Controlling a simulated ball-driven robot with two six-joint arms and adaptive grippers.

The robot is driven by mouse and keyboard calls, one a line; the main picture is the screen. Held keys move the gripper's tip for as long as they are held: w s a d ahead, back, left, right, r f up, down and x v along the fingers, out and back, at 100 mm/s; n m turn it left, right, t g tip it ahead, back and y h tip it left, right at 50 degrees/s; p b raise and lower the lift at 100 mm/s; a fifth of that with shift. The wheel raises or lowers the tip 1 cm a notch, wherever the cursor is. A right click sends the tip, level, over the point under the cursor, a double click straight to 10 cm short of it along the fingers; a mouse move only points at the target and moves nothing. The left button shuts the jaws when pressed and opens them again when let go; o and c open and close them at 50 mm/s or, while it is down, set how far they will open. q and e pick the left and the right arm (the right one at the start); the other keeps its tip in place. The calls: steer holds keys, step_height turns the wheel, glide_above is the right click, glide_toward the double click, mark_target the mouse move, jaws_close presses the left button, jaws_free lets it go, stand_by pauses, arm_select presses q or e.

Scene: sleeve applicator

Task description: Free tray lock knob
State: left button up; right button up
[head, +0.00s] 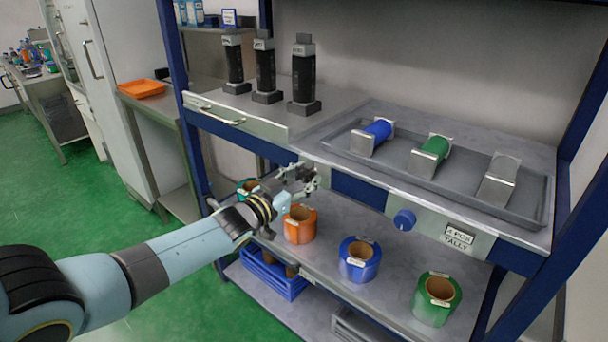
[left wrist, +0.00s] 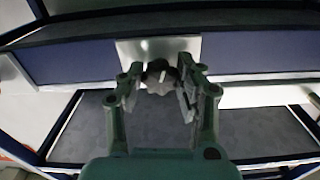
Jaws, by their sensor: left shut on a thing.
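My left gripper (head: 306,179) reaches to the front edge of the upper shelf, left of the tray. In the left wrist view, its two fingers (left wrist: 159,88) stand on either side of a dark lobed knob (left wrist: 160,76) with a pale line on it. The gripper is shut on this knob, which sits in front of a bright metal plate (left wrist: 130,50). The grey tray (head: 450,193) lies on the upper shelf and holds a blue roll, a green roll and a bare metal holder. My right gripper is not in view.
A round blue knob (head: 405,220) and a tally plate (head: 459,237) are on the shelf front, right of my gripper. Orange (head: 300,224), blue (head: 360,260) and green (head: 437,299) rolls stand on the lower shelf.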

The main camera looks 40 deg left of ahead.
arm_select(q)
steer(key=shift+f+n+p, duration=0.15)
steer(key=shift+n+p, duration=0.25)
steer(key=shift+n, duration=1.5)
steer(key=shift+s, duration=0.1)
steer(key=o, duration=1.2)
steer(key=shift+c, duration=0.2)
steer(key=shift+s, duration=0.2)
steer(key=s, duration=1.1)
steer(key=shift+s+a, duration=0.25)
steer(key=shift+a, duration=0.2)
